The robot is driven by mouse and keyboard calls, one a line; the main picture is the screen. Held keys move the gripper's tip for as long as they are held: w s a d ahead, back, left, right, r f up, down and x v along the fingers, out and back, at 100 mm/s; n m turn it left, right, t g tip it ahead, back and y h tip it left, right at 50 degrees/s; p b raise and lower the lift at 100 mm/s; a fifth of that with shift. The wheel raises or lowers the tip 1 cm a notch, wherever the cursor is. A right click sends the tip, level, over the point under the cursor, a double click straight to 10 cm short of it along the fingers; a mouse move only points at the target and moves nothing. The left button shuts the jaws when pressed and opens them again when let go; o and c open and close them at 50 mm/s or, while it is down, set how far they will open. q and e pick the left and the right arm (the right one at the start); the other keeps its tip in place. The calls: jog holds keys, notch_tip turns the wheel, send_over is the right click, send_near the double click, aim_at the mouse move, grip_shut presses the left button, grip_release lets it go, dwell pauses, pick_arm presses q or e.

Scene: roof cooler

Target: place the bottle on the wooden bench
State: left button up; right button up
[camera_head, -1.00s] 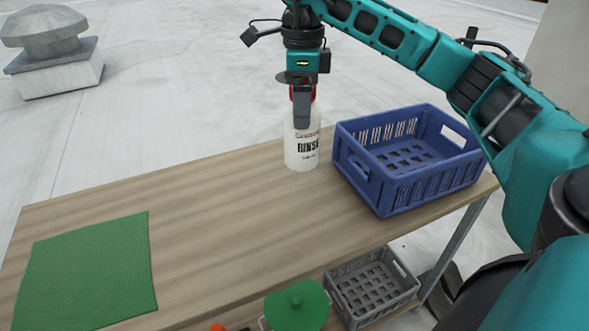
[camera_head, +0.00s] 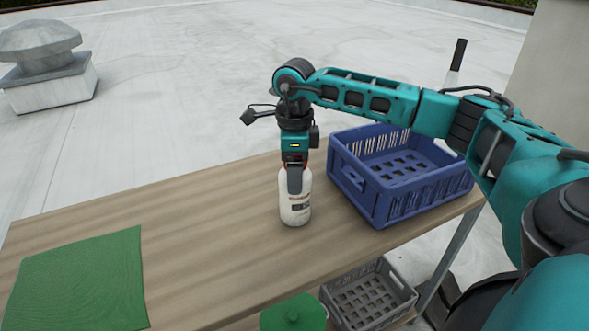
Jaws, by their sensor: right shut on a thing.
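The white bottle (camera_head: 295,210) with dark print is upright at the wooden bench (camera_head: 190,236), left of the blue crate. Its base appears at the bench top; I cannot tell whether it touches or hangs just above. My right gripper (camera_head: 295,180) comes down from above and is shut on the bottle's upper part, hiding its cap and neck. My left gripper is not in view.
A blue crate (camera_head: 400,199) stands close on the right, at the bench's end. A green mat (camera_head: 80,282) lies on the left. A grey crate (camera_head: 368,298) and a green lidded pot (camera_head: 293,313) sit below. The bench between mat and bottle is clear.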

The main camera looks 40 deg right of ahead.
jog(key=shift+f, duration=0.15)
jog(key=o, duration=1.5)
jog(key=shift+c, duration=0.2)
notch_tip(320, 180, up, 12)
jog(key=shift+r+p, duration=0.2)
jog(key=shift+p, duration=0.15)
